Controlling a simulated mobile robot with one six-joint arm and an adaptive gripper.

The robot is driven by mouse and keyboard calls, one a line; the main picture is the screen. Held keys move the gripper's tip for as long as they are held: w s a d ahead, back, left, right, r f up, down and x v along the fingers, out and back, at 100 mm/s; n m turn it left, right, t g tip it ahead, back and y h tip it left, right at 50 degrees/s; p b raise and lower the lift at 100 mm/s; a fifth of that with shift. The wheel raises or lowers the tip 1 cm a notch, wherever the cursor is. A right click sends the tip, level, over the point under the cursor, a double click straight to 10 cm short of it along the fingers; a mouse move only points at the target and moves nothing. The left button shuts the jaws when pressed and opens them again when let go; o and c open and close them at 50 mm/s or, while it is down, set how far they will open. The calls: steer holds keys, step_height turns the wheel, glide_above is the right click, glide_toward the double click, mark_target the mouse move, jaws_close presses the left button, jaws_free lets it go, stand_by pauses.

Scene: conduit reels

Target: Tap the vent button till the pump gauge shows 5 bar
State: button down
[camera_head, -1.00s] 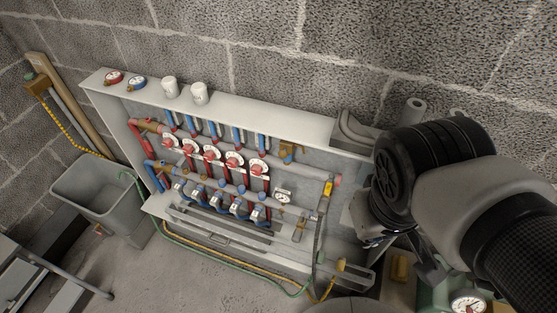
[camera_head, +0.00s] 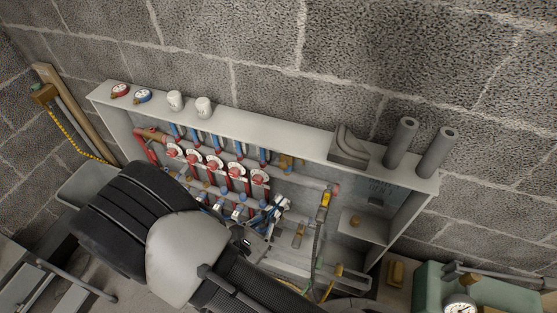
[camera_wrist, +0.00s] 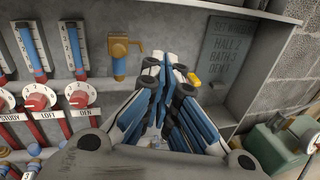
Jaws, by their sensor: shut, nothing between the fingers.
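My gripper (camera_head: 277,208) is shut and empty, in front of the lower right part of the manifold. Its blue and white fingers also fill the middle of the wrist view (camera_wrist: 168,75). The pump (camera_head: 435,285) is a green box at the lower right, well apart from my gripper, and shows at the right edge of the wrist view (camera_wrist: 270,150). Its round white gauge (camera_head: 460,307) is cut by the bottom edge, and I cannot read its needle. I cannot make out for certain which part is the vent button.
The open white cabinet (camera_head: 320,150) holds red and blue valves and a brass fitting (camera_wrist: 120,55). Two grey tubes (camera_head: 402,143) stand on its right end. A hose with a yellow handle (camera_head: 325,198) hangs right of my gripper. A grey bin (camera_head: 80,182) stands left.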

mark_target(283, 166)
steer(key=s+a+f+n+t+y, duration=0.1)
steer(key=a+f+n+t+y, duration=0.1)
steer(key=a+f+n+y, duration=0.1)
steer(key=shift+a+f+n+y, duration=0.3)
steer(key=shift+a+f+n, duration=0.3)
steer(key=shift+a, duration=0.15)
steer(key=shift+d, duration=0.1)
steer(key=b+x, duration=0.2)
steer(key=x, duration=1.1)
steer(key=shift+w+r+b, duration=0.25)
steer(key=shift+w+b, duration=0.1)
steer(key=shift+w, duration=0.05)
steer(key=shift+d, duration=0.1)
